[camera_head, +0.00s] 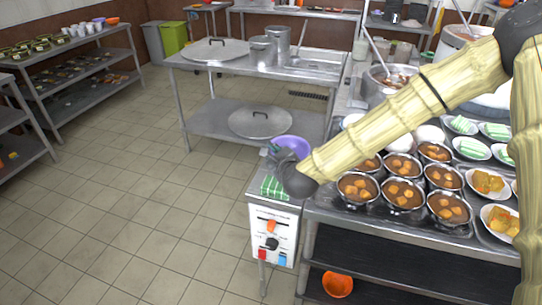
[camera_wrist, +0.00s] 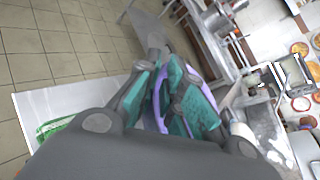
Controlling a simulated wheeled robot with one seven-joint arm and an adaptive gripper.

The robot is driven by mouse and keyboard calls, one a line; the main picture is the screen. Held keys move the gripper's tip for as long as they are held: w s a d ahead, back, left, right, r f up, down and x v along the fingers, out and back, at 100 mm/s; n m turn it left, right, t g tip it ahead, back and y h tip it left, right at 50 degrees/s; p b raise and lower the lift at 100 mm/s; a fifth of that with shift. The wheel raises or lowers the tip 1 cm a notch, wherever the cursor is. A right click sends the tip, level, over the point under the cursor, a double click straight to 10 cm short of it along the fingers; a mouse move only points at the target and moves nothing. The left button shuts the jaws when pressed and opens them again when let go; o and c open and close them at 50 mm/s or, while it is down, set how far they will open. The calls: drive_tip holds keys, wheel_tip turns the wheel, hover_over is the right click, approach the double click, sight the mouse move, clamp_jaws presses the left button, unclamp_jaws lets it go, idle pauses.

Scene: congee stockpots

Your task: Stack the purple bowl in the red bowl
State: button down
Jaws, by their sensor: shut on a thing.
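The purple bowl (camera_head: 298,147) is at the end of my arm, above or at the back of the small cabinet. My gripper (camera_head: 284,158) is dark and partly covers the bowl. In the wrist view my gripper (camera_wrist: 172,102) has its teal finger pads on both sides of the purple bowl's wall (camera_wrist: 160,98), shut on it. I cannot tell whether the bowl touches a surface. An orange-red bowl (camera_head: 337,285) sits on the lower shelf under the counter with the soup pots. Another orange-red bowl (camera_head: 112,21) stands on the far left rack.
Soup-filled pots (camera_head: 403,193) and food plates (camera_head: 488,183) crowd the right counter. A steel table (camera_head: 225,66) with lids stands behind. The tiled floor (camera_head: 140,200) at left is clear.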

drive_tip(key=shift+w+a+f, duration=0.1)
drive_tip(key=shift+w+a, duration=0.1)
drive_tip(key=shift+w, duration=0.85)
drive_tip(key=shift+f+p, duration=0.45)
drive_tip(key=shift+f, duration=1.3)
drive_tip(key=c, duration=1.5)
unclamp_jaws()
drive_tip(key=shift+f, duration=0.1)
drive_tip(key=shift+c, duration=0.2)
